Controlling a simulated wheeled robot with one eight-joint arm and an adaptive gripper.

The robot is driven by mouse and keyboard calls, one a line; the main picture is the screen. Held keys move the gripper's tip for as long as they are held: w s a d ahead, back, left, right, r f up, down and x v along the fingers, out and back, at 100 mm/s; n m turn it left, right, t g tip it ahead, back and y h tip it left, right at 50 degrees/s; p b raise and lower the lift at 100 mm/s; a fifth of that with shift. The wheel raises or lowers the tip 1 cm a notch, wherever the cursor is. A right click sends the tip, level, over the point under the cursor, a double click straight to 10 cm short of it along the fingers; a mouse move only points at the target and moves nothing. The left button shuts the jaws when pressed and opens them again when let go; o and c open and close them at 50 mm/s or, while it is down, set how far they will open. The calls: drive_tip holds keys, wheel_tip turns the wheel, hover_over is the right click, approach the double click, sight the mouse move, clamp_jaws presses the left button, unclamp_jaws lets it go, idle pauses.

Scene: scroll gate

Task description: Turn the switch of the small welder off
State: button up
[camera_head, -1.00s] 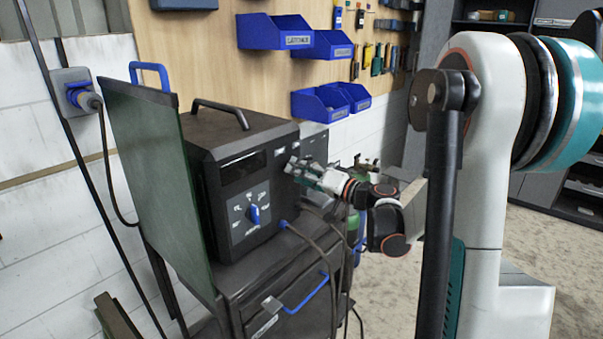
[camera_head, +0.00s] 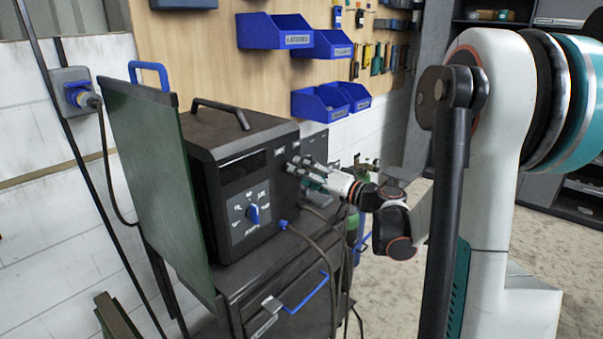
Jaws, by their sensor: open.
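The small welder (camera_head: 215,150) is a dark box with a top handle, standing on a dark cart. Its front panel carries a blue rotary knob (camera_head: 253,214) on a grey dial plate, left of my gripper and lower. My gripper (camera_head: 292,167) is open at the upper right of the welder's front face. Its fingertips are close to small light-coloured parts at the panel's upper right corner. The fingers partly cover that corner, so I cannot tell whether they touch the switch, or the switch's position.
A green screen panel (camera_head: 150,175) stands on the welder's left. The cart (camera_head: 265,285) has a blue handle (camera_head: 307,294); cables hang down its right side. Blue bins (camera_head: 273,31) hang on the wooden board behind. Bare floor lies to the right.

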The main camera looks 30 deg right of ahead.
drive_tip(key=v, duration=1)
drive_tip(key=shift+s, duration=0.25)
drive_tip(key=shift+w, duration=0.1)
